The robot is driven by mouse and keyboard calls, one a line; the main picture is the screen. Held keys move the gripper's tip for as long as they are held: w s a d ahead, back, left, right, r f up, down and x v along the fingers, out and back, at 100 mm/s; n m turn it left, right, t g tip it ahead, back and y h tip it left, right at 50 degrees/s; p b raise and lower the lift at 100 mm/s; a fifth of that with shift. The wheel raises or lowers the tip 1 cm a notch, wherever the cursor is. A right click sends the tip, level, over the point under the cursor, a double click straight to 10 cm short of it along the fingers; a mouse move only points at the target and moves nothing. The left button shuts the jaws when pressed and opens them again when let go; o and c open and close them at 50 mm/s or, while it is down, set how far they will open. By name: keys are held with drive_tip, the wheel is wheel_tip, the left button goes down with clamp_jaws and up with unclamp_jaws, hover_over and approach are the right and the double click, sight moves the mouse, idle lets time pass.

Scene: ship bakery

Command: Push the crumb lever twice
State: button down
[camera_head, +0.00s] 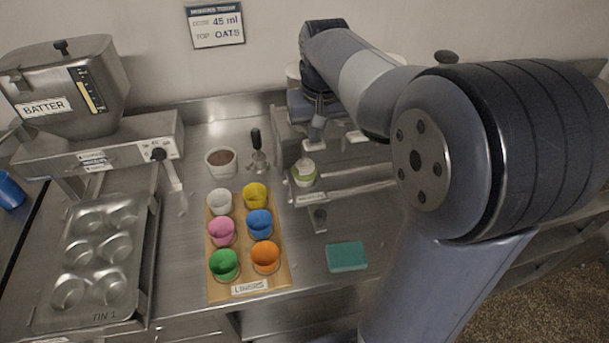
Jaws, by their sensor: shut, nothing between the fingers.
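I cannot make out a part plainly marked as the crumb lever. My arm covers much of the right side, where a metal fixture (350,185) with rails shows only in part. A small grey tab (319,216) sticks out at its front, below a small label; I cannot tell if it is the lever.
A batter hopper (70,92) with a black-knobbed lever (160,160) stands at left, behind a muffin tin (93,255). A wooden board (237,289) holds several coloured liners. A brown-filled bowl (221,161), black-handled tool (256,145) and teal sponge (347,257) are nearby.

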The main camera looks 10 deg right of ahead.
drive_tip(key=shift+f+b, duration=0.65)
drive_tip(key=shift+f, duration=0.5)
drive_tip(key=shift+r, duration=0.15)
drive_tip(key=shift+r+p, duration=1.9)
drive_tip(key=shift+f, duration=0.2)
